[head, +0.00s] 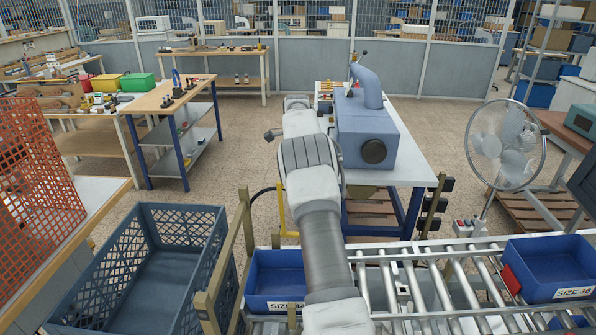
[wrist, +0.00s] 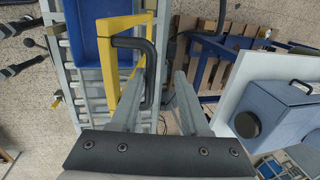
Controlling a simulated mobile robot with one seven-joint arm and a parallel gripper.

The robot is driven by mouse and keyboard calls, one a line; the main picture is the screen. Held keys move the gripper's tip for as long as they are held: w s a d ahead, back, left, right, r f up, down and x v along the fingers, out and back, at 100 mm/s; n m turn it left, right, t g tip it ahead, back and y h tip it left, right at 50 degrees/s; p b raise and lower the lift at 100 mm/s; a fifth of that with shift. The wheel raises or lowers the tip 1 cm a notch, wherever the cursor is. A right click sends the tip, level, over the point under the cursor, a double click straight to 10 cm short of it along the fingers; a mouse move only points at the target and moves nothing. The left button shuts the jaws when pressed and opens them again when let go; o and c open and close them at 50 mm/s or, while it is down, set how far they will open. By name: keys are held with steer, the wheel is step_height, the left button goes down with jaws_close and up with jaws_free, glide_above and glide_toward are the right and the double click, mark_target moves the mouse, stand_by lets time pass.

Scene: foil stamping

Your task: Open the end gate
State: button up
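The end gate (wrist: 107,62) is a yellow frame at the end of the roller conveyor, with a black bent handle (wrist: 150,72) on it. In the head view, a yellow strip (head: 283,212) shows left of my arm, and the rest of it is hidden. My gripper (wrist: 158,78) is open, with one finger to each side of the handle's long bar in the wrist view. The bar lies nearer the left finger. I cannot tell whether either finger touches it. My arm hides the gripper in the head view.
A blue bin (head: 273,278) sits on the conveyor by the gate, and another blue bin (head: 548,268) sits at the right. A blue-grey crate (head: 215,240) stands at the left. A blue machine (head: 370,135) stands on a table behind. Open floor lies between the benches.

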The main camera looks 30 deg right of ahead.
steer(key=shift+r, duration=0.2)
step_height(320, 180, up, 17)
steer(key=s+a, duration=0.2)
steer(key=shift+s, duration=0.35)
stand_by(0.4)
